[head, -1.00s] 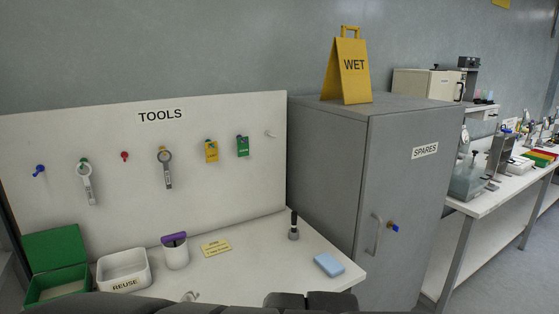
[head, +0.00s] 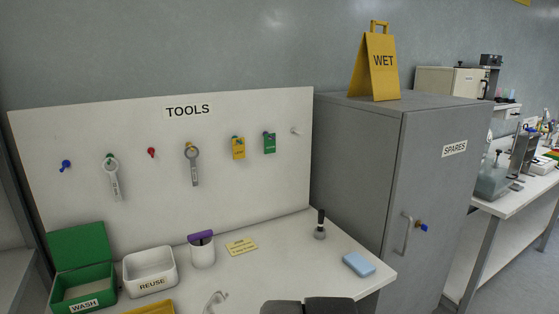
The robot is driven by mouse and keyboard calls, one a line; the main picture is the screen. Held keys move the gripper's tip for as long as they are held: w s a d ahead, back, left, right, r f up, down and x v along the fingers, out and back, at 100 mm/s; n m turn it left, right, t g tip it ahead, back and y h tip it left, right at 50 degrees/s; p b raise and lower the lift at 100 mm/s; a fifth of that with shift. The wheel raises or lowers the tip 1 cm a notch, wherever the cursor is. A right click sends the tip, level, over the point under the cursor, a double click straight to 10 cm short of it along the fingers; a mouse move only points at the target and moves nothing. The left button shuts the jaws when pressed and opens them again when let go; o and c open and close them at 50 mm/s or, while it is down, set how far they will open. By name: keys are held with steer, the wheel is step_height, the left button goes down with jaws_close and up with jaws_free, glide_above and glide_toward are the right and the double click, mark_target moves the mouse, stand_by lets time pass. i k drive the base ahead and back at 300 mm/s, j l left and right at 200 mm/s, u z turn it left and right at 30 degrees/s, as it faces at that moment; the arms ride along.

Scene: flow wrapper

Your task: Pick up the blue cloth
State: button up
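The blue cloth (head: 358,264) is a small light-blue block-like pad. It lies flat on the white tool table (head: 376,283), near the table's right front corner. Nothing touches it. A dark grey part of my own body shows at the bottom edge of the head view, to the left of and nearer than the cloth. I cannot make out my gripper's fingers in this view.
A black-handled tool (head: 320,226) stands left of and behind the cloth. A white cup with purple top (head: 202,252), a REUSE bin (head: 151,271) and a green WASH box (head: 84,294) stand further left. The grey SPARES cabinet (head: 432,200) rises close on the right.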

mark_target(362, 268)
steer(key=k+l+u, duration=0.1)
steer(key=k, duration=0.3)
steer(key=i+l+u, duration=0.15)
steer(key=i+l, duration=0.8)
steer(key=l, duration=0.15)
